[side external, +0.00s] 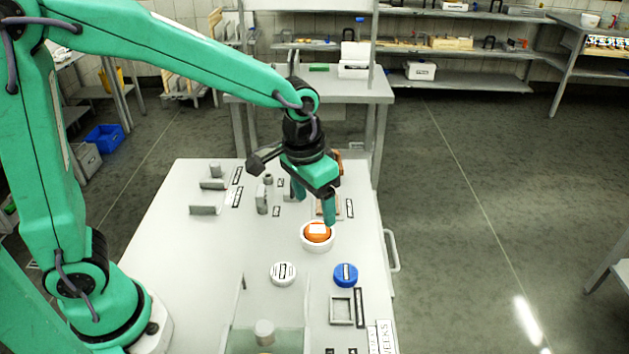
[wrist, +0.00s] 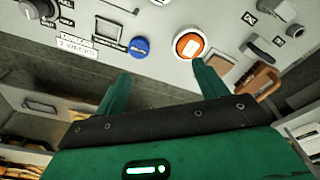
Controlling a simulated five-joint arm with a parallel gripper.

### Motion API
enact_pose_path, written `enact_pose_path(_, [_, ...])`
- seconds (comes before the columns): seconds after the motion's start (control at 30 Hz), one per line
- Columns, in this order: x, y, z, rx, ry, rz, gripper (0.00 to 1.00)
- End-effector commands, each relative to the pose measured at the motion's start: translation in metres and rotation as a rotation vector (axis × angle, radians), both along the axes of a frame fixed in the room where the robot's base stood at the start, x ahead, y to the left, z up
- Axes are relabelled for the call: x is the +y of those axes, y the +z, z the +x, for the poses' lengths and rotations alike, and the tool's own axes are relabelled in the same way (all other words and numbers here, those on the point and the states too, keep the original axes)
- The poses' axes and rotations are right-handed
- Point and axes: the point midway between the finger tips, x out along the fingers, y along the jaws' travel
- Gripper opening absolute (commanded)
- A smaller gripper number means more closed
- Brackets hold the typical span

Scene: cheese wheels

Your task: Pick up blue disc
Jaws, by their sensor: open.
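The blue disc (side external: 345,274) lies on the grey work table, with a dark and white label on its top. In the wrist view the blue disc (wrist: 140,47) is near the top, beyond the left finger. My gripper (side external: 313,208) is green and open, with nothing between its fingers. It hangs above the table, behind the blue disc and near an orange disc. In the wrist view my gripper (wrist: 160,78) shows two green fingers spread apart, with the blue disc beyond them and apart from them.
An orange disc (side external: 318,231) sits in a white round holder just in front of my gripper. A white disc (side external: 283,273) lies left of the blue one. A square frame (side external: 342,309) is in front of the blue disc. Grey metal fixtures (side external: 206,209) stand at the back left.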

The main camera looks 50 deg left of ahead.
Motion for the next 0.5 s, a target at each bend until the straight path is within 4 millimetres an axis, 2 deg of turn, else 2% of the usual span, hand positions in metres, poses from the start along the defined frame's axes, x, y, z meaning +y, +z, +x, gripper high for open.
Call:
enact_pose_path(0.3, [-0.044, -0.056, 0.022, 0.094, -0.040, 0.030, 0.72])
enact_pose_path(0.5, [-0.059, -0.077, 0.027, 0.123, -0.053, 0.042, 0.72])
